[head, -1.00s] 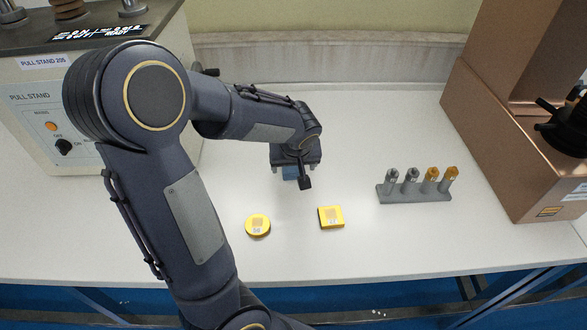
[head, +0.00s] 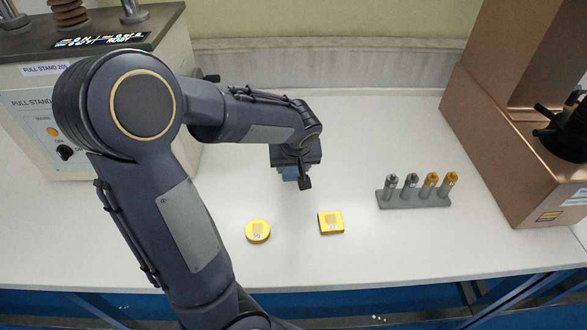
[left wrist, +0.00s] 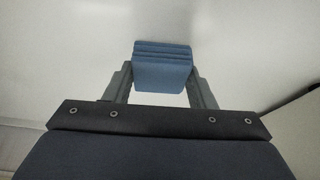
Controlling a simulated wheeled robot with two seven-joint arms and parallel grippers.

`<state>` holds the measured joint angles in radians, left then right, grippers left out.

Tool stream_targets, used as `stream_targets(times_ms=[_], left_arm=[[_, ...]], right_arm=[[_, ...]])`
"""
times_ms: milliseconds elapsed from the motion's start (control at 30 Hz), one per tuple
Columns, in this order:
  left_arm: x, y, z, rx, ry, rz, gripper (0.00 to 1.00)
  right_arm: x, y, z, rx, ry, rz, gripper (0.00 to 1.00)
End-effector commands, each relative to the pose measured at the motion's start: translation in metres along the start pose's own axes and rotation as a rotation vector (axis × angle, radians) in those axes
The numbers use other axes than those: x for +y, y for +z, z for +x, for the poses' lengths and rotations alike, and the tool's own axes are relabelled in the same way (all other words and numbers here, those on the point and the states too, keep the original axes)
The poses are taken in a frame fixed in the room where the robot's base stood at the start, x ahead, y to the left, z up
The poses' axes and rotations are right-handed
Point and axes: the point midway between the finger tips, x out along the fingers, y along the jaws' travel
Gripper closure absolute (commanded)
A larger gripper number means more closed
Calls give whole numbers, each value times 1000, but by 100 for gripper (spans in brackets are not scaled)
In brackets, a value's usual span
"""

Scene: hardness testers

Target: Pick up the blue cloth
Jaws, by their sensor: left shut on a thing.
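The blue cloth (left wrist: 162,68) is a folded, layered block between the two fingers of my left gripper (left wrist: 163,85) in the left wrist view. In the head view a small part of the blue cloth (head: 290,173) shows under my left gripper (head: 297,178), at the middle of the white bench. The gripper is shut on the cloth. Most of the cloth is hidden by the gripper in the head view, and I cannot tell whether it touches the bench. My right gripper is not in view.
A round yellow block (head: 258,232) and a square yellow block (head: 331,222) lie nearer the front edge. A grey rack (head: 414,199) holds several upright pieces. A copper-coloured machine (head: 500,150) stands at right, a pull stand (head: 30,105) at left. The bench (head: 390,130) behind the rack is clear.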

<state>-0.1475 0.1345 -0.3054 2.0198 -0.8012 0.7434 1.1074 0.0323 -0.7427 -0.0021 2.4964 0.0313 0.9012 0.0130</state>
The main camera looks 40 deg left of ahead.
Motion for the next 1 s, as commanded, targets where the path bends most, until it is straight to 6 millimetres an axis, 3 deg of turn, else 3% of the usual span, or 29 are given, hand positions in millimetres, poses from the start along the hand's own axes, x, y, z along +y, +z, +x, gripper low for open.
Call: stream_targets(times_ms=[67, 400, 700, 1000], left_arm=[[0, -6, -14, 3, 4, 0, 71], [-7, 18, -93, 4, 9, 2, 71], [-16, 63, -136, 1, 4, 3, 71], [-20, 83, -156, -1, 2, 2, 71]], right_arm=[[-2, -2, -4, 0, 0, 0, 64], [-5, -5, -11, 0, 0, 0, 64], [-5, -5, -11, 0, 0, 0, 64], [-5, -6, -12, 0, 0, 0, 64]])
